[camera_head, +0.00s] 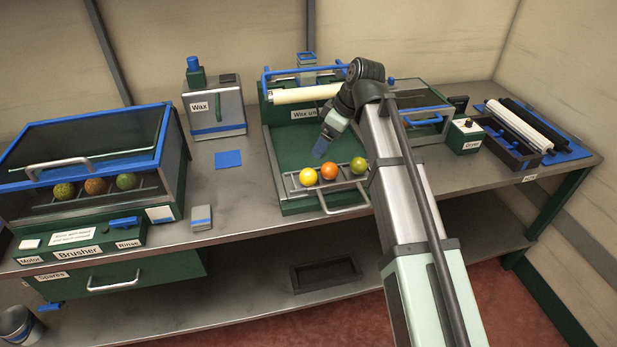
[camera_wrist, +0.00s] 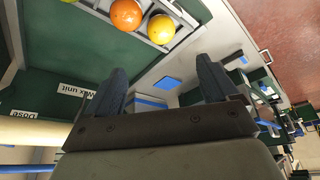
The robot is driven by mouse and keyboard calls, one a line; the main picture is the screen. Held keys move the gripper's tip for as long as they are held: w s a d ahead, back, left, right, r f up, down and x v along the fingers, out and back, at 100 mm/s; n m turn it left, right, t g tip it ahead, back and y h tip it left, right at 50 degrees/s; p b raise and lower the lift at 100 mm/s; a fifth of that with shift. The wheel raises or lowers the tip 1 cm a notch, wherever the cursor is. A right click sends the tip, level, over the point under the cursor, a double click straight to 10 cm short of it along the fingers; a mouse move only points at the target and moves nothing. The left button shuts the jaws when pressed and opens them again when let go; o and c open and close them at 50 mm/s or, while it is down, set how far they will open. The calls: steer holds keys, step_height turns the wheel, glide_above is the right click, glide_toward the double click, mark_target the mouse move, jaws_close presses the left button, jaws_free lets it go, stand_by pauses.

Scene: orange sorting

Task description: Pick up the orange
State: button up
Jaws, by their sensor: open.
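The orange (camera_head: 329,172) sits in the middle of a row of three fruits on the rack at the front of the wax unit. A yellow fruit (camera_head: 307,177) is on its left and a yellow-green fruit (camera_head: 358,165) on its right. My gripper (camera_head: 321,150) is above and behind the rack, apart from the fruits. In the wrist view my gripper (camera_wrist: 162,88) is open and empty. There the orange (camera_wrist: 126,14) shows at the top edge, beside the yellow fruit (camera_wrist: 161,29), both beyond the fingertips.
The wax unit (camera_head: 285,192) has a front handle (camera_head: 345,210) and a pale roller (camera_head: 305,94) at the back. The brusher (camera_head: 90,165) with several fruits stands at left. A dryer control box (camera_head: 464,136) and a dark roller tray (camera_head: 512,148) are at right.

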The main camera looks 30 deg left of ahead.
glide_above(310, 171)
steer(key=d, duration=0.2)
steer(key=f, duration=0.6)
steer(key=shift+w+f, duration=0.3)
steer(key=shift+f, duration=0.1)
steer(key=shift+x, duration=2.85)
steer(key=shift+s+d, duration=0.1)
steer(key=shift+s, duration=0.05)
steer(key=c, duration=1.2)
steer(key=shift+o, duration=0.2)
